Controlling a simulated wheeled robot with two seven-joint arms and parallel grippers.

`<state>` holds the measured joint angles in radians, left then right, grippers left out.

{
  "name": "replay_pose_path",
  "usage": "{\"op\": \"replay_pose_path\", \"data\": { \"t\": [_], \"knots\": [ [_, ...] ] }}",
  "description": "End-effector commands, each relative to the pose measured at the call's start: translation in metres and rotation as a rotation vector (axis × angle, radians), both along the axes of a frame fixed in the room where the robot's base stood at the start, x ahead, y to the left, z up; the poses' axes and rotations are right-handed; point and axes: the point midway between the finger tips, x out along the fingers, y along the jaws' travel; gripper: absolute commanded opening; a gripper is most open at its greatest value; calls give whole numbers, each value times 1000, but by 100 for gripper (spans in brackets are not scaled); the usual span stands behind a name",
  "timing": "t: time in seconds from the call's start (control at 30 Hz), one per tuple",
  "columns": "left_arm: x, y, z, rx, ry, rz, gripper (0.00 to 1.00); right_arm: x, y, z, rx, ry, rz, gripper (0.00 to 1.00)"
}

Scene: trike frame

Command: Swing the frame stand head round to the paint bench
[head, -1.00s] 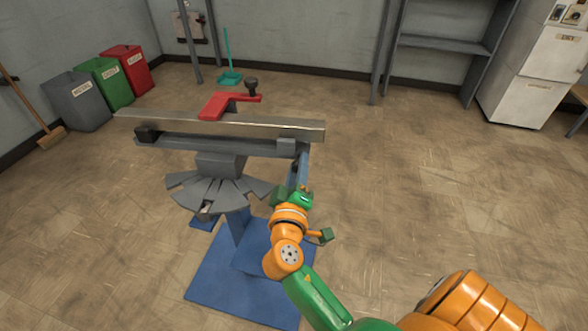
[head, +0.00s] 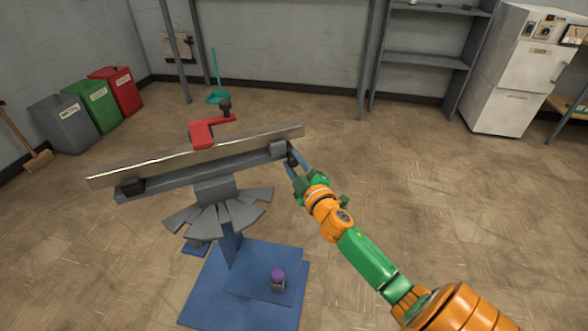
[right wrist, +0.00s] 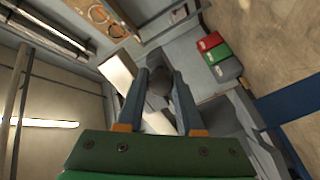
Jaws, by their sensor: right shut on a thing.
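The frame stand head is a grey bar (head: 180,181) on a post above a blue base (head: 215,290), with a long metal tube (head: 200,157) lying along it. In the head view it slants, its right end farther from me than its left. My right gripper (head: 292,162) is at the bar's right end, its fingers shut around a dark round knob. In the right wrist view the dark knob (right wrist: 160,82) sits between the two fingers. A red clamp (head: 203,133) with a dark knob sits over the tube. My left gripper is out of view.
A fan of grey plates (head: 218,217) lies under the head. A purple-topped part (head: 278,278) stands on the base. Grey, green and red bins (head: 115,92) stand at the left wall, a white cabinet (head: 510,75) at the back right. The floor to the right is open.

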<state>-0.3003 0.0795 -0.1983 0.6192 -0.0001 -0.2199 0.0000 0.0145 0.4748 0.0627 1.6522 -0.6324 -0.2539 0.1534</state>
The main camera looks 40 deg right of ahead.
Motion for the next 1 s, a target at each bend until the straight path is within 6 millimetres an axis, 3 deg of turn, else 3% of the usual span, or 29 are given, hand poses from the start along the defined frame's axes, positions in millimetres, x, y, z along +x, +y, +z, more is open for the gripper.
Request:
{"op": "replay_pose_path", "data": {
  "t": [0.5, 1.0],
  "knots": [
    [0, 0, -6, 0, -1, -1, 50, 30, -16, 2, -3, -3, 153, 0],
    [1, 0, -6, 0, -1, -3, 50, 35, -17, 4, -3, -8, 181, 0]
  ]
}}
